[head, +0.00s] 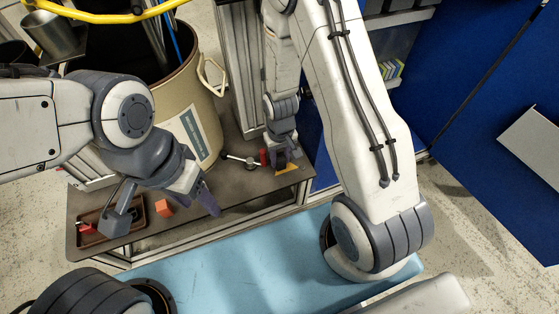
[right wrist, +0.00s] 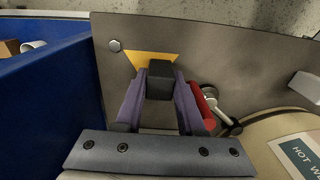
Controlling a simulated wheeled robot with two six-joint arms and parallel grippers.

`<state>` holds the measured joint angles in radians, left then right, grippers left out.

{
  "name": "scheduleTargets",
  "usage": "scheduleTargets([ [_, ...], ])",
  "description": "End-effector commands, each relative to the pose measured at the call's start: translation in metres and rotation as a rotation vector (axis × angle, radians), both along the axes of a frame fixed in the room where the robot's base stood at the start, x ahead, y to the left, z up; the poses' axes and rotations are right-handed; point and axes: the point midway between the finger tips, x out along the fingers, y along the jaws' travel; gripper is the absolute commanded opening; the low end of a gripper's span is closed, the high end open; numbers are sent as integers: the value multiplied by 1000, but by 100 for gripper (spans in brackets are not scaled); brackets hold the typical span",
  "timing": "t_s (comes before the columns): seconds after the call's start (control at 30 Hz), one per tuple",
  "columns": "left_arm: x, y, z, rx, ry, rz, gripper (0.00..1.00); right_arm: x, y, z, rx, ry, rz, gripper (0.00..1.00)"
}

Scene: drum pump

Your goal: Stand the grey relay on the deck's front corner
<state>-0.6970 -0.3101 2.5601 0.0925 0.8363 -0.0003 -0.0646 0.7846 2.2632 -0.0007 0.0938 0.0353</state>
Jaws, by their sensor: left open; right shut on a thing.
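The grey relay (right wrist: 160,82) is a dark block between the fingers of my right gripper (right wrist: 160,92), seen nearly end-on in the right wrist view. My right gripper (head: 284,158) is shut on it, over the yellow triangle (head: 287,169) at the deck's front right corner. The triangle (right wrist: 145,59) shows around the relay in the right wrist view. I cannot tell whether the relay touches the deck (head: 235,183).
A red part (right wrist: 206,100) sits close beside my right gripper's finger, near a metal lever (head: 238,159). The big beige drum (head: 200,110) stands behind. A brown tray (head: 136,222) with a red piece (head: 88,229) lies at left. A blue panel (right wrist: 50,85) borders the corner.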

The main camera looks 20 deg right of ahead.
Motion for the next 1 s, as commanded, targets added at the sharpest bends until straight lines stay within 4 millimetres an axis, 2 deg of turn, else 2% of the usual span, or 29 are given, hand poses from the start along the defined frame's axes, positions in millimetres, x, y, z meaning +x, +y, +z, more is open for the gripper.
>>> scheduleTargets([
  [0.03, 0, 0, -4, 0, 0, 0, 56, 0, 0, -7, 0, 0, 1, 0],
  [0.4, 0, 0, -5, 0, 0, 0, 56, 1, 3, -10, 0, 0, 5, 0],
  [0.43, 0, 0, -4, 0, 0, 0, 56, 1, 3, -9, 0, -1, 5, 49],
  [0.77, 0, 0, -3, 0, 0, 0, 56, 1, 3, -7, 0, -1, 4, 50],
  [0.87, 0, 0, 2, 0, 0, 0, 56, 1, 3, 2, 0, -2, 4, 50],
  [1.0, 0, 0, 15, 0, 0, 0, 56, 2, 3, 28, 0, -4, 4, 50],
])
